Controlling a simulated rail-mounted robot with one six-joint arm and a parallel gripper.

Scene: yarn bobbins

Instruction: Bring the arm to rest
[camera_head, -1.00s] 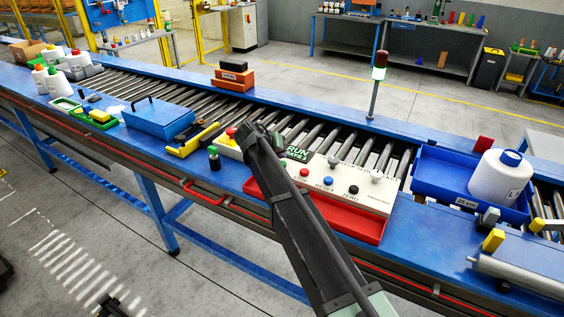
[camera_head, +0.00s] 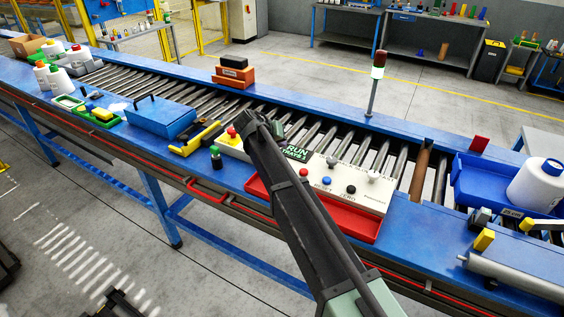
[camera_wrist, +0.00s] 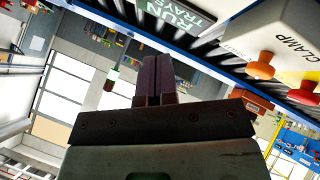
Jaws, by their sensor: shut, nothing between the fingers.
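My gripper (camera_head: 262,128) is at the end of my dark arm, which reaches up from the bottom of the head view. It is over the control panel (camera_head: 370,196) and hides part of it. In the wrist view its two fingers (camera_wrist: 154,80) are pressed together with nothing between them. The panel carries a RUN TRAYS sign (camera_head: 297,152), which also shows in the wrist view (camera_wrist: 170,14). I cannot tell the exact gap between fingers and panel.
A signal post (camera_head: 373,88) stands behind the panel. A blue box (camera_head: 160,117), a yellow-black tool (camera_head: 196,138) and a red emergency button (camera_head: 231,131) lie left of my gripper.

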